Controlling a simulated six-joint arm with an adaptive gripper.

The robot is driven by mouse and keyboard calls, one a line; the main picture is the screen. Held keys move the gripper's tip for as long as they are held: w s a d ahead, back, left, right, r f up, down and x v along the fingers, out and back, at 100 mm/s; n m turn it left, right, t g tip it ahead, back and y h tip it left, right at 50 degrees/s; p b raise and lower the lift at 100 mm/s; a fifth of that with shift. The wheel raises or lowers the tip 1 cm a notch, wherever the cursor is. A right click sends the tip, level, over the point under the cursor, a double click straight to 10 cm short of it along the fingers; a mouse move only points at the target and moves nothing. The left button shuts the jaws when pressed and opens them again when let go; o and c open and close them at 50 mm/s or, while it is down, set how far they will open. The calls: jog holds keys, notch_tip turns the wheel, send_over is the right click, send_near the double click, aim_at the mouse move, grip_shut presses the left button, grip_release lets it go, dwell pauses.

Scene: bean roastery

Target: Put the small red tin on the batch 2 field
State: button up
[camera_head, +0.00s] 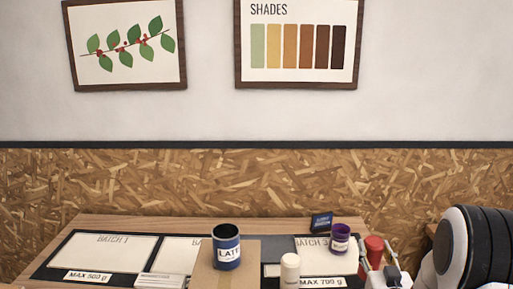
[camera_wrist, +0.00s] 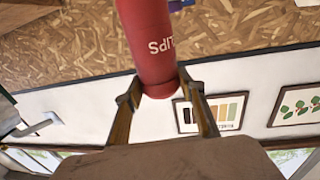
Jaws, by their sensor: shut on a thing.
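My gripper (camera_wrist: 163,92) is shut on a red tin (camera_wrist: 148,40) with white lettering; its fingers clasp the tin near one end in the wrist view. In the head view the red tin (camera_head: 374,250) is at the right, beside the table's right side, with my gripper (camera_head: 385,272) at it. The batch 2 field (camera_head: 180,249) is a pale panel in the middle of the dark mat. A cardboard box and a dark blue tin hide much of it and most of its label.
The dark blue tin (camera_head: 227,256) stands on the cardboard box (camera_head: 208,278). A purple tin (camera_head: 340,240) stands on the batch 3 field (camera_head: 308,244). A white container (camera_head: 290,270) stands in front, near a "MAX 700 g" card (camera_head: 322,282). The batch 1 field (camera_head: 105,252) is bare.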

jog(key=s+a+f+n+y, duration=0.1)
jog(key=a+y, duration=0.1)
jog(key=a, duration=1.3)
jog(key=shift+s+f, duration=0.25)
jog(key=shift+f, duration=0.05)
jog(key=shift+a+r, duration=0.1)
jog(key=shift+r, duration=0.05)
jog(key=shift+r, duration=4.45)
jog(key=w+d, duration=0.3)
jog(key=w, duration=1)
jog(key=shift+w+d+f, duration=0.15)
jog(key=shift+f, duration=1.15)
jog(key=shift+w+d+f, duration=0.1)
jog(key=shift+w+f, duration=0.05)
jog(key=shift+f, duration=1.15)
jog(key=shift+f, duration=0.1)
